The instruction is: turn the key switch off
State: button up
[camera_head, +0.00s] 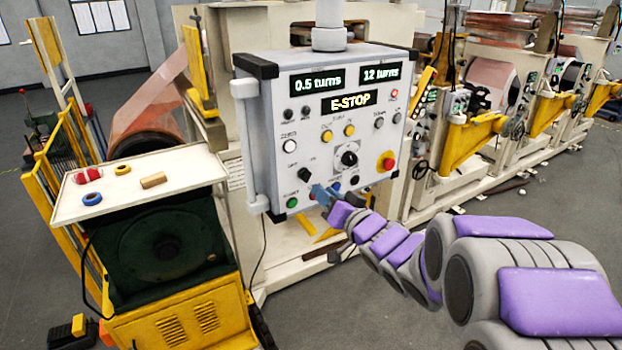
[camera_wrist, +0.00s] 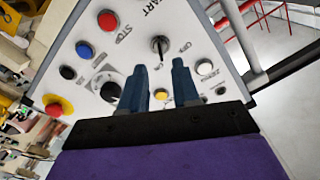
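The key switch (camera_head: 304,174) is a small dark knob on the light grey control panel (camera_head: 270,130), above the green and red buttons at lower left. In the wrist view the key switch (camera_wrist: 159,45) shows a dark, upright key standing out from a round collar. My gripper (camera_head: 325,194) is in front of the panel's lower part, just below and right of the key switch. In the wrist view its two blue fingers (camera_wrist: 160,80) are apart with nothing between them. The key switch lies beyond the fingertips, in line with the gap. I see no contact.
A large rotary knob (camera_head: 349,157) and a red emergency stop (camera_head: 387,161) sit right of the key switch. A red button (camera_head: 312,195) and a blue button (camera_head: 337,187) are close to my gripper. The panel display (camera_head: 349,102) reads E-STOP. A tray (camera_head: 190,165) stands left.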

aim_at(308, 180)
jog(key=x, duration=0.6)
jog(key=shift+w, duration=0.65)
jog(key=shift+a, duration=0.1)
jog(key=shift+a, duration=0.35)
jog(key=shift+c, duration=0.4)
jog(key=shift+a, duration=0.15)
jog(key=shift+c, duration=0.8)
grip_shut()
